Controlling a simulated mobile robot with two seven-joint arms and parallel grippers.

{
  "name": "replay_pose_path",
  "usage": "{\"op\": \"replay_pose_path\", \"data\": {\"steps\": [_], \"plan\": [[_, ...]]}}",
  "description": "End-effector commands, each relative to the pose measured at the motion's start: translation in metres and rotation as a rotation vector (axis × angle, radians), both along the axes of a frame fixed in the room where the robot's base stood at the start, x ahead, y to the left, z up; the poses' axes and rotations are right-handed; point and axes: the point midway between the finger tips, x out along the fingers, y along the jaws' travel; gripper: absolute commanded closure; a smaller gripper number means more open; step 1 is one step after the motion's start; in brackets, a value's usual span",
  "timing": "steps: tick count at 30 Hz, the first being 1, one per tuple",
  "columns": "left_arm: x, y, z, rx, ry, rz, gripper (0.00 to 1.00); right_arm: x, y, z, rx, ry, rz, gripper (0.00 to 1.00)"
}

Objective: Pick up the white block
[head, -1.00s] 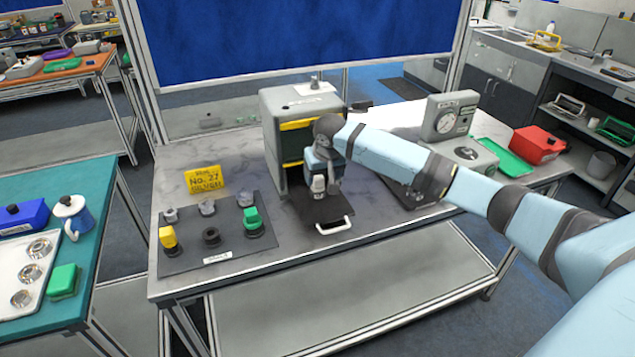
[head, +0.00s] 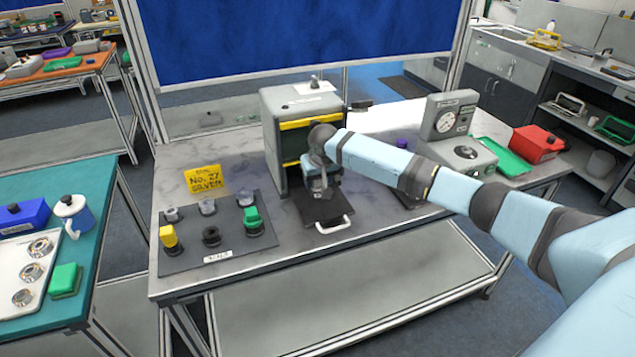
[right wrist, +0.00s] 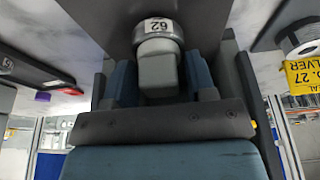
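The white block (right wrist: 157,70), pale grey-white in the picture, shows in the right wrist view with a round metal collar and a label reading 62. It is at the black pull-out plate (head: 322,210) in front of the grey cabinet. In the head view my right gripper (head: 318,186) is low over this plate and mostly hides the block. In the right wrist view its two blue fingers (right wrist: 160,84) stand on either side of the block, very close to it. I cannot tell whether they press on it. My left gripper is not in view.
The grey cabinet (head: 300,103) with yellow edges stands just behind the gripper. A dark board (head: 190,250) with several knobs and a yellow sign (head: 205,179) are to its left. A dial instrument (head: 455,118), green tray (head: 492,150) and red box (head: 537,145) are to the right.

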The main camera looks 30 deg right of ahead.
Motion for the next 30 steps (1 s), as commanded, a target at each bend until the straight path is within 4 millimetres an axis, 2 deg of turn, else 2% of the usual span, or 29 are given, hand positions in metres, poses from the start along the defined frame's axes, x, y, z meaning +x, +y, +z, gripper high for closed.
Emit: {"op": "replay_pose_path", "data": {"steps": [1, 3, 4, 16, 24, 30], "plan": [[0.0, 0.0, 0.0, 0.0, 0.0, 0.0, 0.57, 0.0, 0.0, 0.0, 0.0, 0.0, 0.0, 0.61], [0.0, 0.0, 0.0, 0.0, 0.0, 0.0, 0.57, 0.0, 0.0, 0.0, 0.0, 0.0, 0.0, 0.77], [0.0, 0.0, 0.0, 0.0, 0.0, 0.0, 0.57, 0.0, 0.0, 0.0, 0.0, 0.0, 0.0, 0.81], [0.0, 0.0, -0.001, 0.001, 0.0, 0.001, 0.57, 0.0, 0.0, 0.006, 0.001, -0.001, -0.001, 0.82], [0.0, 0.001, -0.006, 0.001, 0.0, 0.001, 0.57, 0.001, 0.0, 0.038, 0.002, -0.004, 0.0, 0.82], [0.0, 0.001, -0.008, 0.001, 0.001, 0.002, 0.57, -0.048, 0.01, 0.033, -0.002, 0.001, 0.003, 0.82]]}}
